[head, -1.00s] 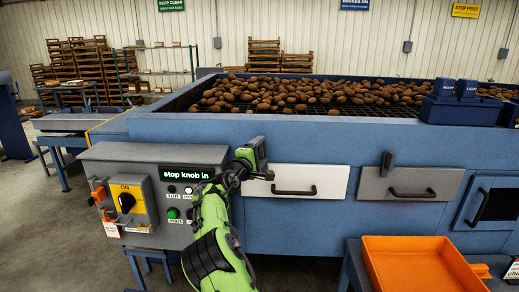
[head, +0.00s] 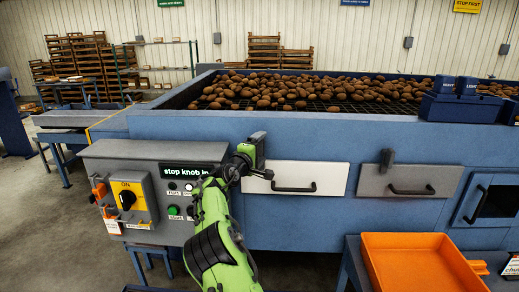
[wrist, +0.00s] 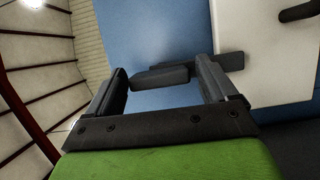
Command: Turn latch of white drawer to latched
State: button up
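The white drawer (head: 325,179) is shut in the blue grader's front, with a black bar handle. In the wrist view the drawer face (wrist: 270,60) is at upper right. Its dark latch (wrist: 160,77) shows there as a bar reaching from the blue panel to the drawer's edge. My gripper (head: 259,160) is at the drawer's left end and hides most of the latch in the head view. In the wrist view my gripper (wrist: 162,88) is open, its fingers apart on either side of the latch's near part. I cannot tell whether they touch it.
A grey drawer (head: 430,182) with an upright dark latch (head: 386,160) is to the right. The control box (head: 150,210) with knob and buttons is left, close to my arm. An orange tray (head: 410,262) stands low at right. Potatoes (head: 310,90) cover the grader's top.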

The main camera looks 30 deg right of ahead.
jog(key=shift+o, duration=0.4)
jog(key=shift+a, duration=0.1)
jog(key=b+v, duration=0.4)
jog(key=v, duration=1.1)
jog(key=shift+s+a, duration=0.2)
jog(key=shift+s, duration=0.1)
jog(key=shift+d, duration=0.1)
